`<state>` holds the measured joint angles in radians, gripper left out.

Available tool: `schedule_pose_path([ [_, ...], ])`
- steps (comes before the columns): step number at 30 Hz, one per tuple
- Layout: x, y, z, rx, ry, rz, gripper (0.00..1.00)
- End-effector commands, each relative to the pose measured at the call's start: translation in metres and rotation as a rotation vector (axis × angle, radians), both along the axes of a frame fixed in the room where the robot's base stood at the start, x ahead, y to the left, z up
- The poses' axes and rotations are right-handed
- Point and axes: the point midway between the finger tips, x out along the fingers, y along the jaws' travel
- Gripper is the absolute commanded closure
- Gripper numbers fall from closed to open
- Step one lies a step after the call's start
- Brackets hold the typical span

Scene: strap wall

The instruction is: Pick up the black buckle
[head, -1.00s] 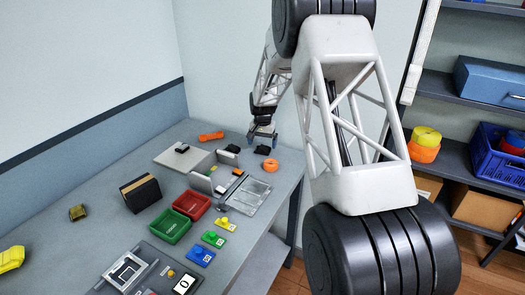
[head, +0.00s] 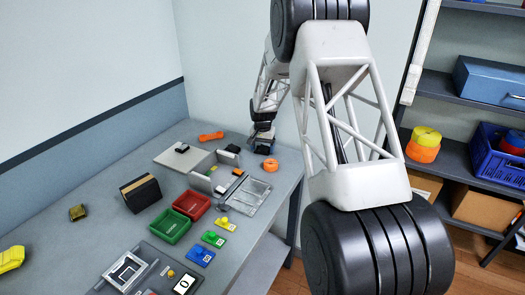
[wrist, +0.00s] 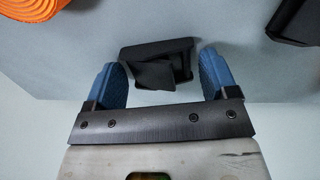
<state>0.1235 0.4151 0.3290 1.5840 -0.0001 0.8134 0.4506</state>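The black buckle (wrist: 155,62) lies on the grey table and shows between my fingertips in the wrist view. It looks like a dark frame with a raised flap. In the head view the buckle (head: 262,149) is a small dark shape near the table's far right edge, partly hidden by my gripper. My gripper (wrist: 162,72) is open, with one blue finger on each side of the buckle and a gap on both sides. In the head view my gripper (head: 262,138) is right over it. I cannot tell the exact height left between them.
An orange strap roll (head: 270,164) lies close by, also in the wrist view (wrist: 30,14). Another black piece (head: 233,149) lies to the left, near upright grey plates (head: 202,183). Red (head: 191,204) and green (head: 170,226) trays stand nearer.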

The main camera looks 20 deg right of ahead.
Motion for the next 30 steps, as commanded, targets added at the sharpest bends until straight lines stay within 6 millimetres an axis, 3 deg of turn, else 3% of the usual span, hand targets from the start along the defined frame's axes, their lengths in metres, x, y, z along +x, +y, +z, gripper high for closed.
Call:
schedule_pose_path([
  [1,0.000,0.000,0.000,0.000,0.000,0.000,0.29],
  [6,0.000,0.000,0.000,0.000,0.000,0.000,0.55],
  [7,0.000,0.000,0.000,0.000,0.000,0.000,0.56],
  [19,0.000,0.000,0.005,-0.001,-0.001,0.000,0.56],
  [28,0.001,0.000,0.036,-0.001,-0.003,0.000,0.56],
  [30,-0.007,0.001,0.036,0.001,0.001,0.000,0.56],
])
